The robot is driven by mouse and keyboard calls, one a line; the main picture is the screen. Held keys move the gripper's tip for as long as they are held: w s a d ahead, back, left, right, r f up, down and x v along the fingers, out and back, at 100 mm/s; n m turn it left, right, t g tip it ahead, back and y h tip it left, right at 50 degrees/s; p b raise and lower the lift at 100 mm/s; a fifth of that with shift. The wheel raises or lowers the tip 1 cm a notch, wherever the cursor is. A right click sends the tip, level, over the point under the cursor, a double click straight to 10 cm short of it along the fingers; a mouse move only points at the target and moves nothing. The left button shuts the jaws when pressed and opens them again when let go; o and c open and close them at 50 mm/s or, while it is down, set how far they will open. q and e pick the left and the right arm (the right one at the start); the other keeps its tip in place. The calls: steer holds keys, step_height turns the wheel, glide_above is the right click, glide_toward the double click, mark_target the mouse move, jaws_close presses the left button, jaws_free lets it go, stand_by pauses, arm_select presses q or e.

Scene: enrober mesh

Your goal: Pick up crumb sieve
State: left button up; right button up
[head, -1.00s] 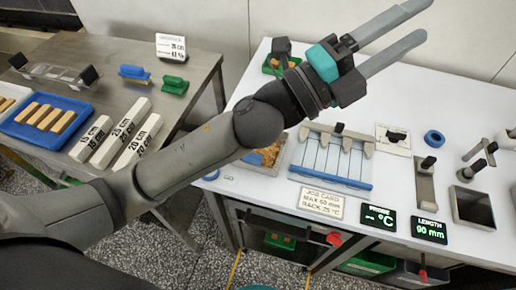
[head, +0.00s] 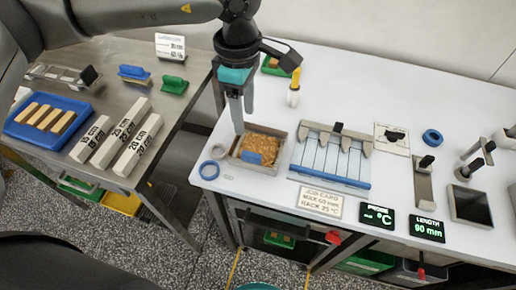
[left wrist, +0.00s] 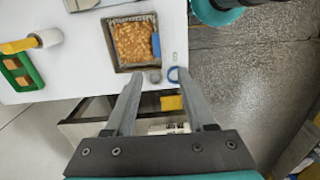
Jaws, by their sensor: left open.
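The crumb sieve (head: 282,150) appears to be the square, metal-rimmed frame full of golden crumbs, with a blue patch on it, near the left end of the white table. It also shows in the left wrist view (left wrist: 112,49), beyond the fingertips. My left gripper (head: 243,122) points down with its fingers apart and empty, just behind the frame's left back corner in the head view. In the left wrist view the open fingers (left wrist: 158,79) reach towards the table edge beside the frame. They look apart from it. My right gripper is not in view.
Behind are a white, yellow-topped tool (head: 293,96) and a green tray (head: 267,70). A steel table (head: 195,62) stands left.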

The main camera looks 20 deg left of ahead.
arm_select(q)
glide_above(248, 153)
steer(key=f, duration=0.9)
steer(key=shift+s+a+f, duration=0.2)
steer(key=shift+s+f, duration=0.05)
steer(key=shift+s, duration=0.05)
steer(key=shift+w+d+f, duration=0.15)
steer(key=shift+f, duration=1.25)
steer(key=shift+w+d+f, duration=0.1)
steer(key=shift+f, duration=1.25)
jaws_close()
